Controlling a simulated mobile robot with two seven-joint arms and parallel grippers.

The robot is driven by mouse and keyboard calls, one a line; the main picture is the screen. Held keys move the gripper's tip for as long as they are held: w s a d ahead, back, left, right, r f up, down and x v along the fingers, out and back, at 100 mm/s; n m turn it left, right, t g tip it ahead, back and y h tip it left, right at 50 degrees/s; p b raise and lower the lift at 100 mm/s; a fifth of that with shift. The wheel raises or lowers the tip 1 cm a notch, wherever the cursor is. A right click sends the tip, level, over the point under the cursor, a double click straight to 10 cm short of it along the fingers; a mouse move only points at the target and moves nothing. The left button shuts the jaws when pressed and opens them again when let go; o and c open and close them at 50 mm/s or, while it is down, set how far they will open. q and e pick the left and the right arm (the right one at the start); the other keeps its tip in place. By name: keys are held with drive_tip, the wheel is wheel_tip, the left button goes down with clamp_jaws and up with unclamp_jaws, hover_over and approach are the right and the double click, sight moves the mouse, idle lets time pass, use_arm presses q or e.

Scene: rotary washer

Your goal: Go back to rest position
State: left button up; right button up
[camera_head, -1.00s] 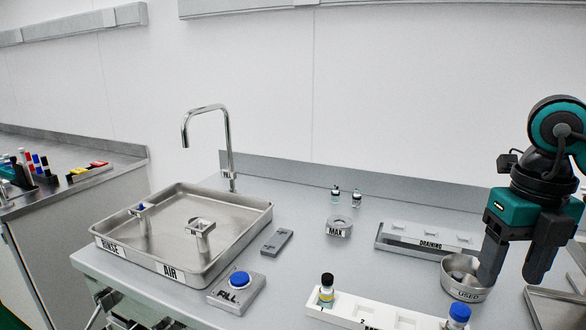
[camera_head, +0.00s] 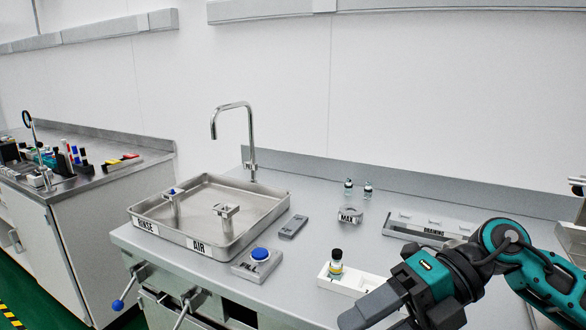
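My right gripper (camera_head: 368,312) comes in from the right and hangs low over the front of the bench, its green and black wrist in front of the white rack (camera_head: 340,282). One dark finger shows clearly, pointing to the lower left. The other is not clear, so I cannot tell whether it is open. I see nothing held in it. My arm hides the rest of the rack and the USED bowl. My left gripper is not in view.
A steel RINSE/AIR basin (camera_head: 272,215) with a faucet (camera_head: 250,140) behind it stands left, with a blue button box (camera_head: 258,262) in front. A MAX ring (camera_head: 349,216), two small vials (camera_head: 348,187) and the DRAINING rack (camera_head: 402,231) stand farther back. Another bench (camera_head: 120,170) is at left.

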drive_tip(key=w+a+r+m+t+y, duration=0.2)
drive_tip(key=w+a+m+t+y, duration=0.1)
drive_tip(key=a+m+t+y, duration=0.35)
drive_tip(key=w+d+f+m+t, duration=0.3)
drive_tip(key=d+f+m+t, duration=0.1)
drive_tip(key=m+t, duration=0.6)
drive_tip(key=d+f+m+t+h, duration=0.2)
drive_tip(key=d+f+m+h, duration=0.1)
drive_tip(key=f+m+h, duration=0.35)
drive_tip(key=d+f+m+t+h, duration=0.1)
drive_tip(key=d+f+m+h, duration=0.3)
drive_tip(key=f+m+h, duration=0.3)
drive_tip(key=s+d+f+m+g+h, duration=0.1)
drive_tip(key=s+f+m+g, duration=0.1)
drive_tip(key=s+f, duration=0.3)
drive_tip(key=s+d+f+m+g+h, duration=0.1)
drive_tip(key=s+f+m+g+h, duration=0.1)
drive_tip(key=s+f, duration=0.4)
wheel_tip(320, 180, down, 5)
drive_tip(key=shift+d+r+m+g, duration=0.1)
drive_tip(key=shift+d+m+g, duration=0.3)
drive_tip(key=shift+m+g, duration=0.4)
drive_tip(key=shift+s, duration=0.1)
